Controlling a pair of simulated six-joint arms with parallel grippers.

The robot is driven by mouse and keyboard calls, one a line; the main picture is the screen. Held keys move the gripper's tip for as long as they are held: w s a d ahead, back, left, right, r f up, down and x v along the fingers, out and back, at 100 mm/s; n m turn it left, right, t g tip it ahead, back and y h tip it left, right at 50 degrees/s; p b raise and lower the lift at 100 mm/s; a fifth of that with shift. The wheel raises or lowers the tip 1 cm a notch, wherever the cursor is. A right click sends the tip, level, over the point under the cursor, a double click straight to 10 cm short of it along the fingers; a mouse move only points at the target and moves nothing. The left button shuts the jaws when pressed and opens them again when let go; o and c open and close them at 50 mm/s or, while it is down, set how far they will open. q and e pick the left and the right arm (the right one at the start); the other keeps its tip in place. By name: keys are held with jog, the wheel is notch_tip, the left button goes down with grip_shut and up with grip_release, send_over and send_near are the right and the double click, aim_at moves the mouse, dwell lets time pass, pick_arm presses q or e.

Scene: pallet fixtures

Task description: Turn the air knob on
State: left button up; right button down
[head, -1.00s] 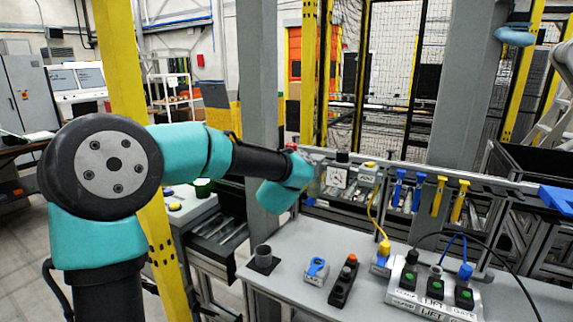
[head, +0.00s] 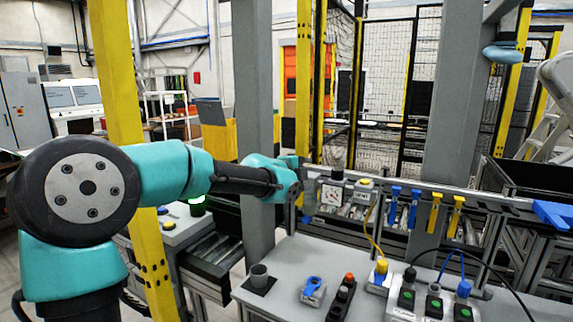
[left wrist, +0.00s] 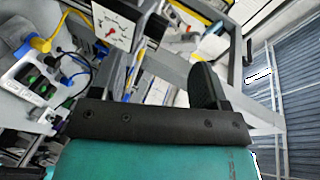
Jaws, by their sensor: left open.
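A white-faced gauge (head: 331,194) sits on the rail behind the grey table, with a black knob (head: 337,174) on top, which I take for the air knob. The gauge also shows at the top of the left wrist view (left wrist: 112,24), with a dark part beside it. My left gripper (head: 308,189) is just left of the gauge, at about its height. In the left wrist view the two dark fingers (left wrist: 162,78) stand wide apart with nothing held between them. I cannot tell whether a finger touches the gauge unit. My right gripper is in neither view.
A grey post (head: 258,90) stands behind my left forearm. Blue clips (head: 395,203) and yellow clips (head: 434,212) hang along the rail to the right. The table's left part is fairly clear.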

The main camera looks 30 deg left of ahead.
pick_arm(q)
jog(key=s+a+r+m+g+y, duration=0.2)
jog(key=a+r+m+y, duration=0.2)
jog(key=m, duration=0.9)
jog(key=a+y, duration=0.2)
jog(key=y, duration=0.2)
jog(key=shift+s+r+g+y, duration=0.2)
jog(key=shift+r+g+y, duration=0.1)
jog(key=shift+y, duration=0.1)
jog(key=x, duration=1.7)
jog(key=shift+w+f, duration=0.15)
jog(key=shift+w, duration=0.05)
jog(key=shift+c, duration=0.2)
jog(key=c, duration=0.9)
